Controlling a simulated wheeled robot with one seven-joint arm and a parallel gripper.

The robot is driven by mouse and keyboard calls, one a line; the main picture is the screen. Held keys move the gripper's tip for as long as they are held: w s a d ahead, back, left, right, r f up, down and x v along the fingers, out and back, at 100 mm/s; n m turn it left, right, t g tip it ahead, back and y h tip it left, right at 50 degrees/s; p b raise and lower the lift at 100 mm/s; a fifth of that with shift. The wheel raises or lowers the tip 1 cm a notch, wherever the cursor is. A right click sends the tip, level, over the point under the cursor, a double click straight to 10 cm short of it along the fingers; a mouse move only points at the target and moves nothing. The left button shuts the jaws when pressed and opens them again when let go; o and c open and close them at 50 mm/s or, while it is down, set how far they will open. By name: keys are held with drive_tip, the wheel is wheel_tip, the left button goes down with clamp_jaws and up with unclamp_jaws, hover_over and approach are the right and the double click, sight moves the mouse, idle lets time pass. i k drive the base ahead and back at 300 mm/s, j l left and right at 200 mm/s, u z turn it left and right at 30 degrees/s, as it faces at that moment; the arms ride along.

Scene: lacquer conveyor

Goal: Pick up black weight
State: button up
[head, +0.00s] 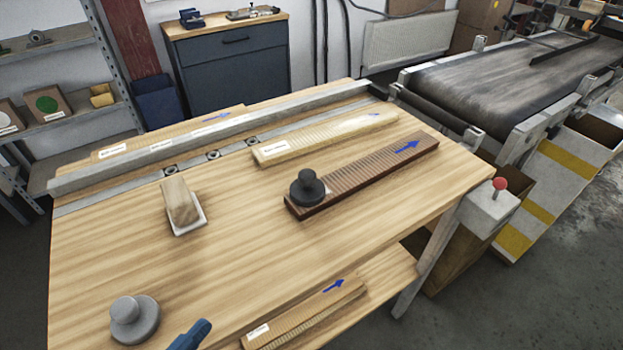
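The black weight (307,187) is a dark round disc with a knob on top. It stands upright on the left end of a dark brown ribbed board (375,172) with a blue arrow, in the middle right of the table. My gripper cannot be made out in the head view.
A grey weight (135,320) stands at the table's (270,260) front left. A wooden block (179,203) rests on a white base. A pale ribbed board (325,138) lies behind the dark one. A blue piece (190,336) is cut off below. A conveyor (510,80) stands right.

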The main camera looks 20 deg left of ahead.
sight(306, 191)
drive_tip(key=i, duration=0.9)
